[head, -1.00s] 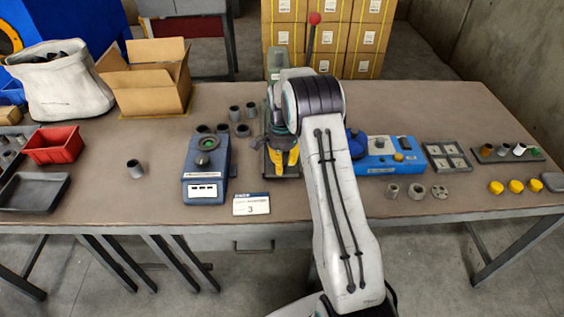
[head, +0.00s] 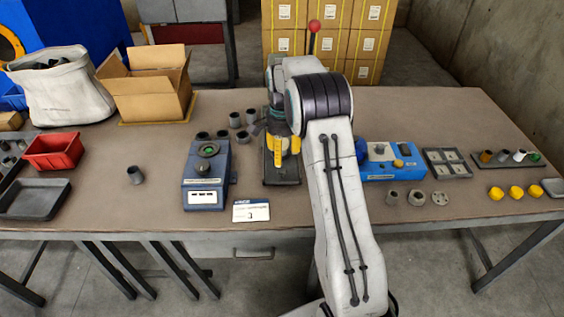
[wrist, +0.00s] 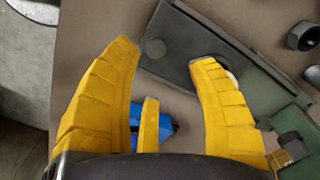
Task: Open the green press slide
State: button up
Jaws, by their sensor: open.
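The green press (head: 275,70) stands mid-table, mostly hidden behind my arm, with a red-knobbed lever (head: 314,26) rising beside it. Its dark base plate (head: 282,177) reaches toward the table's front. In the wrist view the dark plate (wrist: 185,45) bears a round grey disc, and a pale round part shows partly behind the right finger. Part of the green body (wrist: 298,150) is at lower right. My gripper (head: 284,146) is open, its yellow fingers over the press base. In the wrist view my gripper (wrist: 165,55) spans the plate's near end. I cannot tell whether it touches, nor which part is the slide.
A blue-grey device with a green button (head: 207,150) stands left of the press, with several grey cups (head: 235,120) behind it. A bright blue device (head: 392,165) is at right. A label card (head: 250,210) lies in front. The front left-centre table is mostly clear.

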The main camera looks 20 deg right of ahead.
jog(key=shift+r, duration=2.5)
jog(key=s+a+f+n+g, duration=0.2)
jog(key=s+f+n, duration=0.5)
jog(key=s+n, duration=0.2)
jog(key=s+a+r+n+t, duration=0.1)
jog(key=s+a+r, duration=0.15)
jog(key=s, duration=0.45)
jog(key=s+a+r+n, duration=0.1)
jog(key=s+a+r, duration=0.1)
jog(key=s+r, duration=0.35)
jog(key=s+a+r+n+t, duration=0.1)
jog(key=s+a+r, duration=0.15)
jog(key=s, duration=0.65)
notch_tip(320, 180, up, 6)
jog(key=s+a+n+t+p, duration=0.1)
jog(key=a+t, duration=0.1)
jog(key=t, duration=0.1)
jog(key=shift+s+a+n, duration=0.2)
jog(key=shift+s+n, duration=0.1)
jog(key=shift+s, duration=0.05)
